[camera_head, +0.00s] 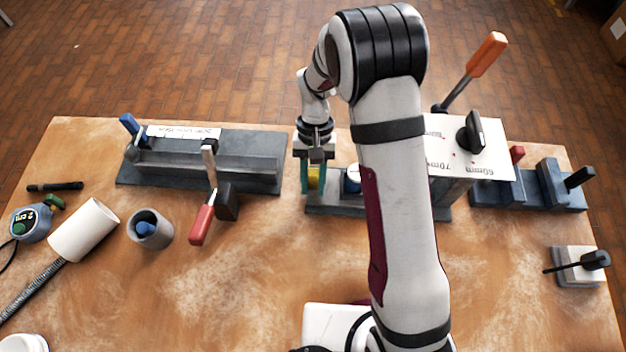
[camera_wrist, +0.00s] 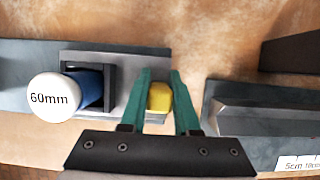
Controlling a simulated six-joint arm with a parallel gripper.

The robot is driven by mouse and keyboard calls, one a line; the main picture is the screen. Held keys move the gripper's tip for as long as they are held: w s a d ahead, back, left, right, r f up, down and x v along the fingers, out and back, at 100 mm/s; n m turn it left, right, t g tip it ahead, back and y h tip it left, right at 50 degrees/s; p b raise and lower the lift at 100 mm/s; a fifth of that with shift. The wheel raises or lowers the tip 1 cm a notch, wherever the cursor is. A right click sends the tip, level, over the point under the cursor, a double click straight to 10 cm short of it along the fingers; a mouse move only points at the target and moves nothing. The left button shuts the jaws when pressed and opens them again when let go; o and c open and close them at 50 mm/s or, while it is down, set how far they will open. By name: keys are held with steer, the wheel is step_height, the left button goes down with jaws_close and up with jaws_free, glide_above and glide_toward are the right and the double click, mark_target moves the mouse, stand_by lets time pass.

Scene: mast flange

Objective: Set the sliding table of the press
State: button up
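My gripper (camera_head: 313,180) points down at the left end of the press base (camera_head: 330,206). Its two green fingers stand on either side of a small yellow block (camera_wrist: 160,98), which fills the gap between them; it also shows in the head view (camera_head: 314,178). The fingers look shut on it. In the wrist view the block is at the edge of a grey plate (camera_wrist: 128,66). Left of it is a blue cylinder (camera_wrist: 88,90) in a black bracket, with a white cap (camera_wrist: 53,97) reading 60mm. My arm hides much of the press in the head view.
Right of my arm stands a white panel (camera_head: 490,142) marked 60mm and 70mm, with a black knob (camera_head: 470,132) and an orange-handled lever (camera_head: 487,54). A grey fixture (camera_head: 260,178) with a red-handled clamp (camera_head: 202,225) is to the left. The front middle of the table is clear.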

jaws_close()
stand_by(1.0)
